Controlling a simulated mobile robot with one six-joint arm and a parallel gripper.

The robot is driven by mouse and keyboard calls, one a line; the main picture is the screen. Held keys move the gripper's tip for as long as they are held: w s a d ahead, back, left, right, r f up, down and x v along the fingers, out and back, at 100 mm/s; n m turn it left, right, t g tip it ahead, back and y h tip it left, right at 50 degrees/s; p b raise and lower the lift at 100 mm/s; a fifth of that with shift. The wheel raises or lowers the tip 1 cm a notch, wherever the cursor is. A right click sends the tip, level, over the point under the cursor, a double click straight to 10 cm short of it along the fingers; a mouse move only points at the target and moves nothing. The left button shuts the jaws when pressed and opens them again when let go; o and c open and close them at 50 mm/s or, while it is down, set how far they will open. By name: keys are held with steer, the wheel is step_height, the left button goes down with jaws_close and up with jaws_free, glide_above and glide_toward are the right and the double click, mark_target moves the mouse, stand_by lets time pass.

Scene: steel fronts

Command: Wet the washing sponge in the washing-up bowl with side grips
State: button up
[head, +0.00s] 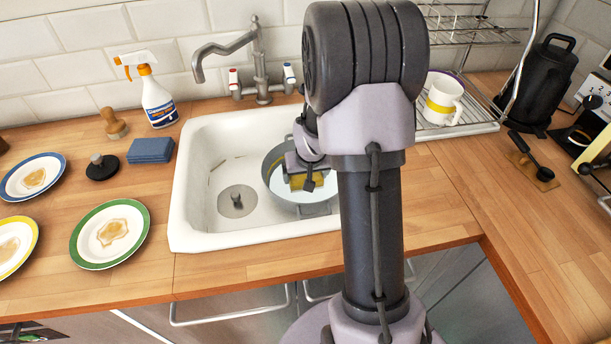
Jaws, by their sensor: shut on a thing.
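A grey round washing-up bowl (268,166) stands in the right part of the white sink (188,215), partly hidden by my arm. A pale surface shows inside it, perhaps water. My gripper (308,182) points down into the bowl and is shut on the yellow washing sponge (296,182). The sponge is inside the bowl's outline; my gripper hides part of it. I cannot tell whether it touches the water.
A tap (228,47) rises behind the sink. A spray bottle (158,100), blue block (151,150), brushes and several stained plates (83,248) stand left. A rack (485,122) with a mug (441,99) stands right. The front counter strip is clear.

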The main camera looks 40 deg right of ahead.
mark_target(306, 175)
step_height(306, 175, up, 13)
steer(key=p, duration=0.8)
